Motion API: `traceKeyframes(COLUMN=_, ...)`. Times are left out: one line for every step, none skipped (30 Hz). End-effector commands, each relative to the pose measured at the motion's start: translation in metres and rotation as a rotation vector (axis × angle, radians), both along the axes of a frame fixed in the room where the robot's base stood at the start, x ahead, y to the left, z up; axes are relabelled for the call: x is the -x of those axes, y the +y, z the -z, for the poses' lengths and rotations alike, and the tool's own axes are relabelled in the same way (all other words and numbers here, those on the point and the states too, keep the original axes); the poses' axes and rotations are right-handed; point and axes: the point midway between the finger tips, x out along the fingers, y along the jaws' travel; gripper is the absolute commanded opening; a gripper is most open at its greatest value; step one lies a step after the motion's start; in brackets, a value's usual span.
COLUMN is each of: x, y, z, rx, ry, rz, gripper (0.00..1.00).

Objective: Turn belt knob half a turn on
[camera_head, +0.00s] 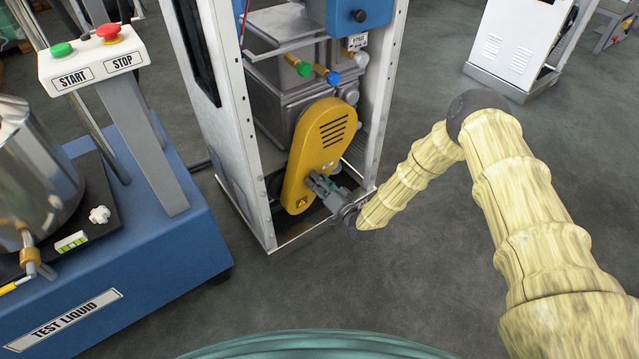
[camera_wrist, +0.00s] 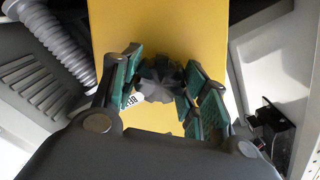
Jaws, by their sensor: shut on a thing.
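The belt knob (camera_wrist: 158,82) is a dark grey lobed knob on the yellow belt cover (camera_head: 322,140). In the wrist view the cover's yellow face (camera_wrist: 160,30) lies behind the knob. My gripper (camera_head: 318,183) reaches in from the right at the lower part of the cover. In the wrist view my gripper (camera_wrist: 163,88) has its green-padded fingers on both sides of the knob, shut on it. A small white label with dark print (camera_wrist: 133,99) shows beside the knob, partly covered by the left finger. In the head view my gripper hides the knob.
A white frame (camera_head: 236,130) surrounds the cover, its posts close on both sides. Green and blue valve knobs (camera_head: 304,68) sit above. A blue bench (camera_head: 150,240) with a START/STOP box (camera_head: 95,60) stands at left.

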Motion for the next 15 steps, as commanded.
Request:
traceKeyframes(x=-0.0013, y=-0.004, z=0.0013, rx=-0.02, ry=0.015, rz=0.006, gripper=0.21)
traceKeyframes(x=-0.0013, y=-0.0039, z=0.0014, rx=-0.033, ry=0.025, rz=0.006, gripper=0.21)
traceKeyframes(x=-0.0013, y=-0.004, z=0.0013, rx=-0.048, ry=0.036, rz=0.006, gripper=0.2)
traceKeyframes(x=-0.0014, y=-0.0041, z=0.0013, rx=-0.06, ry=0.045, rz=0.006, gripper=0.2)
traceKeyframes(x=-0.0014, y=-0.0041, z=0.0013, rx=-0.07, ry=0.052, rz=0.006, gripper=0.2)
traceKeyframes(x=-0.0015, y=-0.0042, z=0.0012, rx=-0.081, ry=0.06, rz=0.006, gripper=0.2)
traceKeyframes(x=-0.0015, y=-0.0043, z=0.0011, rx=-0.09, ry=0.066, rz=0.006, gripper=0.2)
traceKeyframes(x=-0.0015, y=-0.0043, z=0.001, rx=-0.098, ry=0.071, rz=0.006, gripper=0.2)
traceKeyframes(x=-0.0017, y=-0.0044, z=0.0008, rx=-0.105, ry=0.076, rz=0.006, gripper=0.2)
traceKeyframes(x=-0.0017, y=-0.0044, z=0.0007, rx=-0.111, ry=0.08, rz=0.006, gripper=0.2)
traceKeyframes(x=-0.0017, y=-0.0044, z=0.0007, rx=-0.117, ry=0.084, rz=0.006, gripper=0.2)
traceKeyframes(x=-0.0018, y=-0.0044, z=0.0005, rx=-0.122, ry=0.088, rz=0.006, gripper=0.2)
traceKeyframes(x=-0.0018, y=-0.0044, z=0.0005, rx=-0.124, ry=0.09, rz=0.006, gripper=0.2)
traceKeyframes(x=-0.0018, y=-0.0044, z=0.0005, rx=-0.126, ry=0.091, rz=0.006, gripper=0.2)
traceKeyframes(x=-0.0019, y=-0.0044, z=0.0004, rx=-0.129, ry=0.093, rz=0.006, gripper=0.2)
